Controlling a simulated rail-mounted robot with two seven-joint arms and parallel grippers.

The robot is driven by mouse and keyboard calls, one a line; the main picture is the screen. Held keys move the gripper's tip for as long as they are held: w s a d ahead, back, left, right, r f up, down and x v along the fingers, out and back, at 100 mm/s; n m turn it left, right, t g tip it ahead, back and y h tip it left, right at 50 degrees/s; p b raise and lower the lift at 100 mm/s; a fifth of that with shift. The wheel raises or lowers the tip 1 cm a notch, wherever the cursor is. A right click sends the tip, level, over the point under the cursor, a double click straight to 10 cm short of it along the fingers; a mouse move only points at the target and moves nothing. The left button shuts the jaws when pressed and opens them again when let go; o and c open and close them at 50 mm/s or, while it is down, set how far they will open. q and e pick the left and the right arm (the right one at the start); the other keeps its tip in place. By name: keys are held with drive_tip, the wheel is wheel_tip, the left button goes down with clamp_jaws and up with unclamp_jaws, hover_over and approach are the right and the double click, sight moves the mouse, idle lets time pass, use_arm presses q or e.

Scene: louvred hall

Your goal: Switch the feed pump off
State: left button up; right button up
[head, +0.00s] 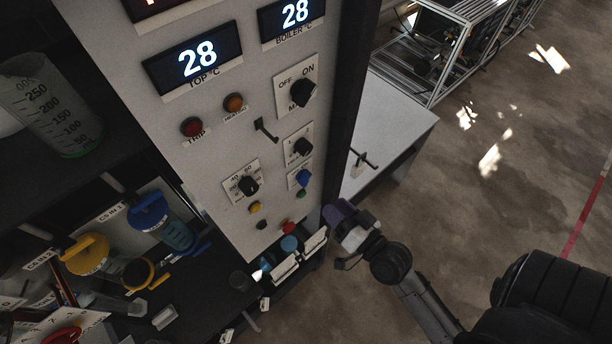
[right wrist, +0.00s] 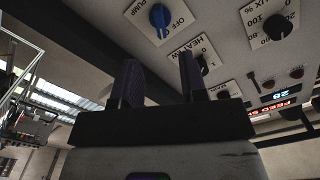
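The blue feed pump knob (head: 302,177) sits on a small white plate at the right edge of the light grey control panel (head: 222,131), below the black knobs. In the right wrist view the blue knob (right wrist: 159,18) is at the top, on a plate lettered PUMP and OFF. Its exact setting is hard to tell. My right gripper (head: 335,216) is below and right of the knob, beside the panel's edge and apart from it. In the right wrist view its two dark purple fingers (right wrist: 160,62) stand apart with nothing between them. My left gripper is not in view.
The black heater knob (head: 303,146) is just above the blue one; a red button (head: 287,226) and other small buttons are below. A lever (head: 266,131) juts from the panel. A white table (head: 405,119) stands right of the panel. Open floor lies further right.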

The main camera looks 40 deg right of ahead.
sight(308, 182)
drive_tip(key=w, duration=0.9)
drive_tip(key=shift+d, duration=0.15)
drive_tip(key=shift+w, duration=0.1)
drive_tip(key=shift+w, duration=0.4)
drive_tip(key=shift+c, duration=0.2)
clamp_jaws()
idle(0.8)
